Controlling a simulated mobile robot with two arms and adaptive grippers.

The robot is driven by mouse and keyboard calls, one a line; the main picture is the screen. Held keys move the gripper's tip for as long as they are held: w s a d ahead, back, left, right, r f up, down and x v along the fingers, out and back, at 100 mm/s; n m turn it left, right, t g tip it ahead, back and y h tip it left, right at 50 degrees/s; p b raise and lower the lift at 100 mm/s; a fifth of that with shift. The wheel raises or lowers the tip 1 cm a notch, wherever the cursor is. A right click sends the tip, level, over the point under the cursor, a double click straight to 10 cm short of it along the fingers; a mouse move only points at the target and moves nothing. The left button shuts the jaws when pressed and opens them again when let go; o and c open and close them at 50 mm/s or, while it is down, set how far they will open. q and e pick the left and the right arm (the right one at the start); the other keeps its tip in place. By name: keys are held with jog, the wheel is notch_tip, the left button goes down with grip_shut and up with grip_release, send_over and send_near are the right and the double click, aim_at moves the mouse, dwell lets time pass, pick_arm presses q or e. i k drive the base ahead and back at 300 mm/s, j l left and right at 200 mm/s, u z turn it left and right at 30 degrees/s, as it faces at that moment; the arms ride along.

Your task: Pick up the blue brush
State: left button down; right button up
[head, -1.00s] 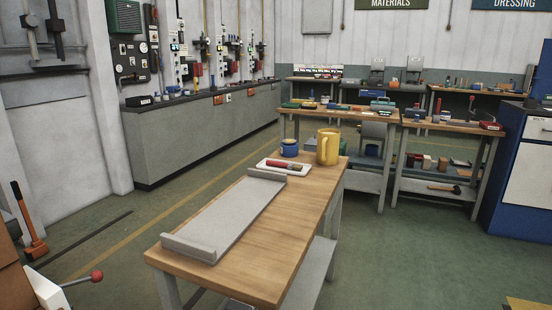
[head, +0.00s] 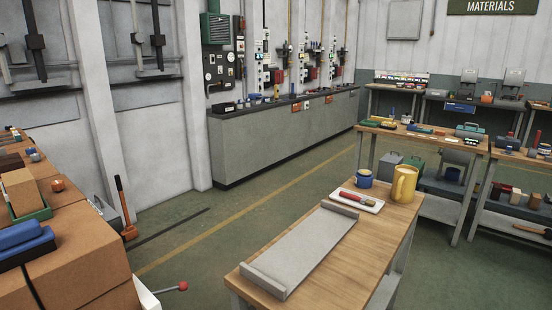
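A blue object with a rounded top and a darker lower part (head: 20,240) lies on the stacked brown blocks at the left edge of the head view. It looks like the blue brush, but it is partly cut off by the picture edge. Neither of my grippers shows in the head view.
A wooden table (head: 375,255) bears a grey tray (head: 305,250), a white dish with a red-handled brush (head: 358,200), a blue mug (head: 364,178) and a yellow mug (head: 404,183). Brown blocks (head: 85,255) fill the lower left. Green floor is open between.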

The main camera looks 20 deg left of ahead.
aim_at(23, 243)
jog(key=u, duration=2.65)
jog(key=i+j+z, duration=0.7)
jog(key=j, duration=0.25)
jog(key=k+l, duration=0.05)
jog(key=k, duration=0.05)
